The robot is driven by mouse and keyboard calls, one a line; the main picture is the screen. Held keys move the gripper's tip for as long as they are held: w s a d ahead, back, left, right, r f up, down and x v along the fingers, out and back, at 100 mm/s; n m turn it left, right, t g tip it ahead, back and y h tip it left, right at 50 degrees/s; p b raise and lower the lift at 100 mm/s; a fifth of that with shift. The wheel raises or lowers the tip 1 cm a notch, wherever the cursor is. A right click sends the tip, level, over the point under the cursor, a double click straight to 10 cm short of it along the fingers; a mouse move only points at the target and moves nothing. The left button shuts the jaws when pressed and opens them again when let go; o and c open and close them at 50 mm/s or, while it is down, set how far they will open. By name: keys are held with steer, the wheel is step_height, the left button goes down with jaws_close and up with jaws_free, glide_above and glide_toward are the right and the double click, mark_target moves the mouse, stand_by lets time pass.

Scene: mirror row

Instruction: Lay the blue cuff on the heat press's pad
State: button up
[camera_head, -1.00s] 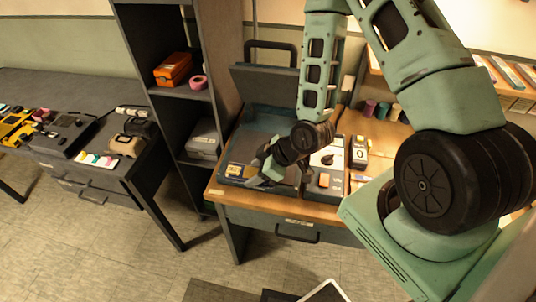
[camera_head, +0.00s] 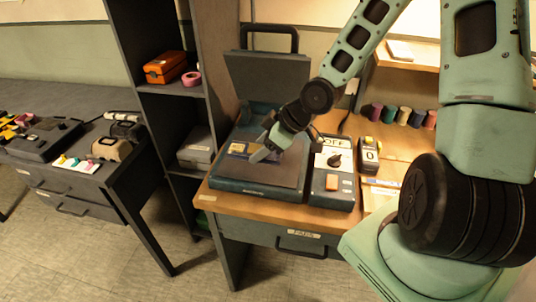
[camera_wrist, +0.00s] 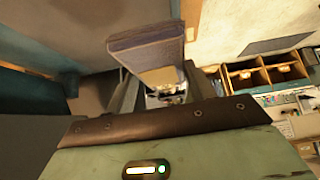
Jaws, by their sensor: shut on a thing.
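The blue cuff (camera_head: 238,149), with a tan patch on it, is at the tips of my gripper (camera_head: 259,151). In the wrist view, the cuff (camera_wrist: 148,48) sticks out between the two fingers of my gripper (camera_wrist: 155,85), which is shut on it. The heat press stands open, with its lid (camera_head: 268,78) raised at the back. The cuff is over the back left part of the press's dark pad (camera_head: 265,176). I cannot tell whether it touches the pad. My fingers hide part of the cuff.
A control box (camera_head: 333,178) with a dial and an orange switch stands right of the pad, beside a small counter (camera_head: 369,156). A shelf unit (camera_head: 172,90) rises close on the left. Thread spools (camera_head: 402,116) stand at the back right.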

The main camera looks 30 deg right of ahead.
steer(key=w+d, duration=0.1)
steer(key=w+d+f+p, duration=0.1)
steer(key=w+d, duration=0.1)
steer(key=w+d+f, duration=0.1)
steer(key=w+d, duration=0.1)
steer(key=shift+f+p, duration=0.15)
steer(key=shift+p, duration=0.2)
step_height(320, 180, down, 4)
steer(key=shift+r, duration=0.2)
steer(key=shift+w+d+f, duration=0.2)
steer(key=shift+f, duration=0.3)
steer(key=shift+f, duration=0.15)
steer(key=o, duration=1)
steer(key=shift+o, duration=0.2)
